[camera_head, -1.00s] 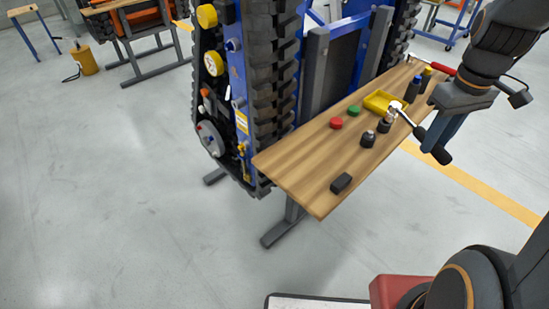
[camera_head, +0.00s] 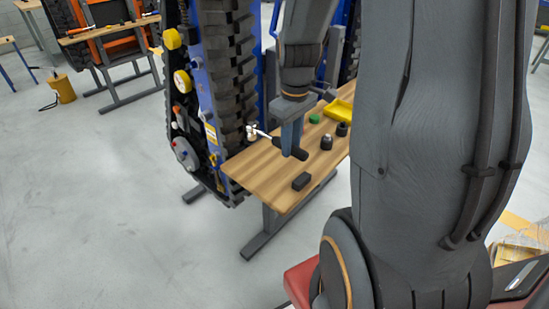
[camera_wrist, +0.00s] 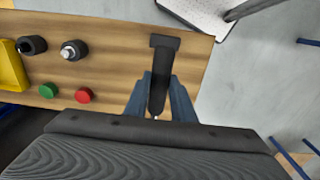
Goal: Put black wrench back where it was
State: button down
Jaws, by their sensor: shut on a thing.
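The wrench has a long black handle (camera_head: 291,149) and a bright silver head (camera_head: 259,132). My gripper (camera_head: 290,140) is shut on its handle, over the near-left end of the wooden bench (camera_head: 247,177). The wrench seems to be above the bench top; I cannot tell the exact gap. In the wrist view the handle (camera_wrist: 159,85) stands between the blue-grey fingers of my gripper (camera_wrist: 160,103), and the silver head is mostly hidden.
A black block (camera_head: 301,181) lies near the bench's front edge. A green cap (camera_head: 314,119), a red cap (camera_wrist: 83,95), dark knobs (camera_head: 326,142) and a yellow tray (camera_head: 338,110) are on the bench. A tracked carrier (camera_head: 232,75) stands behind. My arm hides the bench's right part.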

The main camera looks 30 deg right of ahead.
jog(key=shift+f+p, duration=0.3)
jog(key=shift+f, duration=2.85)
jog(key=c, duration=1.5)
grip_release()
notch_tip(320, 180, up, 12)
jog(key=shift+s+f+b, duration=0.15)
jog(key=shift+f+b, duration=0.1)
jog(key=shift+b, duration=0.4)
jog(key=shift+s+a+r, duration=0.1)
jog(key=shift+a, duration=0.1)
jog(key=s+a+f+m, duration=0.1)
jog(key=s+a, duration=0.1)
jog(key=a, duration=0.2)
jog(key=s+a+f+m, duration=0.1)
jog(key=s+a+f, duration=0.1)
jog(key=a, duration=0.2)
jog(key=s+a+f+m, duration=0.2)
jog(key=s+a, duration=0.1)
jog(key=a, duration=0.1)
jog(key=shift+s+a, duration=0.1)
jog(key=shift+a, duration=0.05)
